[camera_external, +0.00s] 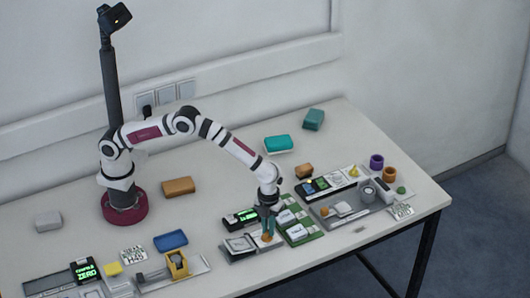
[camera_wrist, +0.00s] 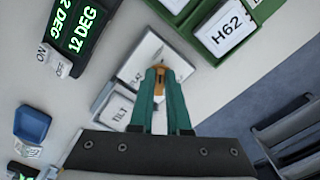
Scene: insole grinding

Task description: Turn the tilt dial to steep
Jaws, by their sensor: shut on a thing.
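The tilt dial's orange-brown knob (camera_wrist: 184,68) shows in the wrist view between the tips of my teal fingers. My gripper (camera_wrist: 166,74) is shut on it, and the fingers hide most of it. The knob sits on a white plate (camera_wrist: 150,48) with partly covered lettering that seems to read "FLAT". A "TILT" label (camera_wrist: 116,108) stands beside it. In the external view my gripper (camera_external: 267,230) points down onto the orange knob (camera_external: 267,238). Which way the knob points, and any steep mark, I cannot tell.
A green-lit display (camera_wrist: 82,28) reads "12 DEG", with an ON/OFF switch (camera_wrist: 54,60) by it. A green tray (camera_wrist: 204,43) with an "H62" card lies close on the other side. A blue tray (camera_external: 170,240) and a yellow part (camera_external: 177,265) stand to the left.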

